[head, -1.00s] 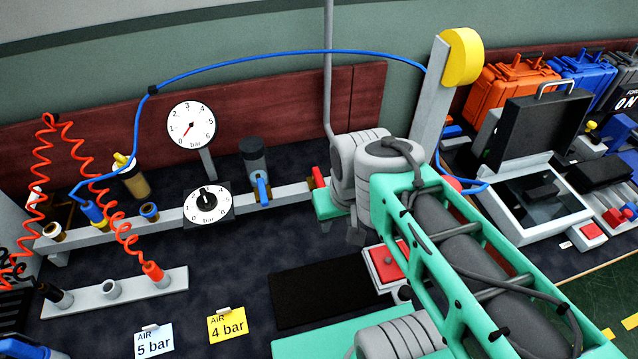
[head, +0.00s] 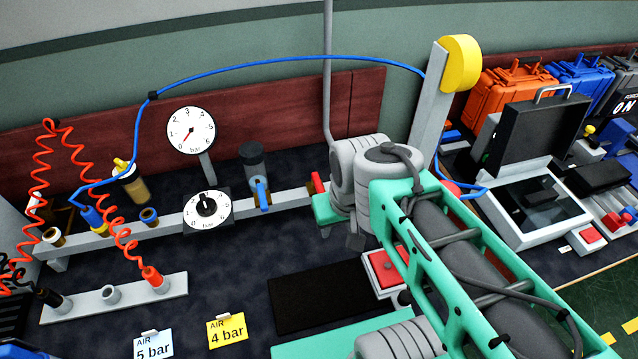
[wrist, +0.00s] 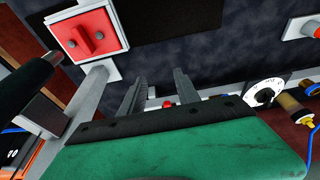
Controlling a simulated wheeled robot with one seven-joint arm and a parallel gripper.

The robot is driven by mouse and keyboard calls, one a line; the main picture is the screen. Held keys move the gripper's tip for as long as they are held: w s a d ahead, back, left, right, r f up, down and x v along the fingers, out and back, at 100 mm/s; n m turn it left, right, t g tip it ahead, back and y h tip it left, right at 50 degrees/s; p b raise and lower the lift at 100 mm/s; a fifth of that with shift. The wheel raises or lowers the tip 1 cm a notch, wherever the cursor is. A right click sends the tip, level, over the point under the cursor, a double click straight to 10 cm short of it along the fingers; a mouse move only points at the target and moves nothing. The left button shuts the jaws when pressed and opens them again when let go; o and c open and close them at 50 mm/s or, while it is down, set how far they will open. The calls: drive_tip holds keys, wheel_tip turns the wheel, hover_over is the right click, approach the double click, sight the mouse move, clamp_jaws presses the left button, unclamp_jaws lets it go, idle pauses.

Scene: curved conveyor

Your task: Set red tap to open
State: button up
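The red tap (head: 318,182) is a small red handle at the right end of the grey pipe bar on the bench. In the wrist view a red piece (wrist: 167,104), seemingly this tap, shows beyond the gap between my fingers. My gripper (wrist: 158,80) has its two dark fingers apart with nothing between them. In the head view the green gripper body (head: 332,208) is just right of and below the tap. The fingers are mostly hidden there, and I cannot tell whether they touch the tap.
A blue tap (head: 262,192) and a black-knobbed dial (head: 207,207) sit left along the bar. A gauge (head: 191,130) stands behind, needle near the low end. A grey post (head: 328,70) rises behind.

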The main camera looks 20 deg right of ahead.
wheel_tip(320, 180, up, 4)
drive_tip(key=g+p, duration=0.3)
drive_tip(key=p, duration=0.6)
hover_over(321, 191)
drive_tip(key=shift+w+d+r, duration=0.1)
drive_tip(key=shift+w, duration=0.3)
drive_tip(key=f, duration=0.5)
drive_tip(key=s+f, duration=0.1)
drive_tip(key=f, duration=0.1)
drive_tip(key=shift+f+p, duration=0.2)
drive_tip(key=shift+p, duration=0.1)
drive_tip(key=shift+f, duration=0.25)
drive_tip(key=shift+c, duration=0.4)
clamp_jaws()
